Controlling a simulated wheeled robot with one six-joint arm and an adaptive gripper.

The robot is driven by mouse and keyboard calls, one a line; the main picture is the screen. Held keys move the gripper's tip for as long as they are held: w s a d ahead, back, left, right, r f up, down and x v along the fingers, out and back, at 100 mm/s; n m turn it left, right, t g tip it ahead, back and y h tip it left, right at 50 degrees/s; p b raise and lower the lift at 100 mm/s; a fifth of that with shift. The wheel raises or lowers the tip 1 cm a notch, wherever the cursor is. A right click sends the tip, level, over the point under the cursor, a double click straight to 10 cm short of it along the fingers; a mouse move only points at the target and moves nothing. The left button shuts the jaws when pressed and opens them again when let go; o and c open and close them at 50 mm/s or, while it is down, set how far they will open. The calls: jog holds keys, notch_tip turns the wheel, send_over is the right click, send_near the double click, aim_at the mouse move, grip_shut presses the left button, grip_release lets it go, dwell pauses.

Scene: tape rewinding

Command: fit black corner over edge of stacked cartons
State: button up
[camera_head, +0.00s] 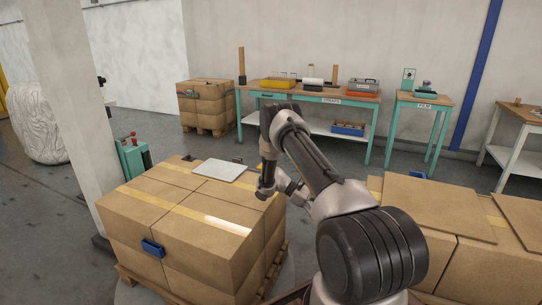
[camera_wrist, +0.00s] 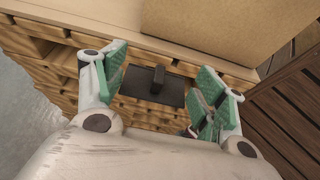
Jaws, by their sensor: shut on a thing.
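The stacked cartons (camera_head: 190,240) stand on a wooden pallet at the left in the head view, with yellow tape bands across their top. My gripper (camera_head: 268,191) is at the right side of this stack, largely hidden by its own arm. In the wrist view my gripper (camera_wrist: 160,92) has green finger pads on both sides of a flat black corner (camera_wrist: 140,84) with a raised block in its middle. It is shut on this corner. A carton face (camera_wrist: 215,25) and wooden slats show beyond it. I cannot tell whether the corner touches a carton edge.
More cartons (camera_head: 450,250) stand at the right. A teal bench (camera_head: 300,95) with tools is behind, with open floor before it.

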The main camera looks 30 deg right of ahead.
jog(key=w+d+r+n+t+h, duration=0.25)
jog(key=w+n+t, duration=0.25)
jog(key=w, duration=0.6)
jog(key=w+d+r+n+t+h, duration=0.1)
jog(key=w+r+n+t+h, duration=0.2)
jog(key=w+n+t, duration=0.55)
jog(key=w+a+r+n+t+y, duration=0.2)
jog(key=w+a+t, duration=0.15)
jog(key=w, duration=0.55)
jog(key=w+a+r+n+t+y, duration=0.1)
jog(key=w+a+r+n+t, duration=0.15)
jog(key=w+a, duration=0.4)
jog(key=shift+w+d+f, duration=0.25)
jog(key=shift+d+f, duration=0.1)
jog(key=shift+f, duration=0.7)
jog(key=shift+w+d+f, duration=0.3)
jog(key=shift+d+f, duration=0.05)
jog(key=shift+f, duration=0.7)
jog(key=shift+w+d+f, duration=0.25)
jog(key=shift+d+f, duration=0.1)
jog(key=shift+f, duration=0.7)
jog(key=shift+s+a, duration=0.3)
jog(key=shift+a, duration=0.05)
jog(key=shift+f, duration=0.15)
jog(key=shift+f, duration=1.65)
jog(key=shift+f, duration=0.65)
jog(key=o, duration=1)
jog(key=shift+c, duration=0.2)
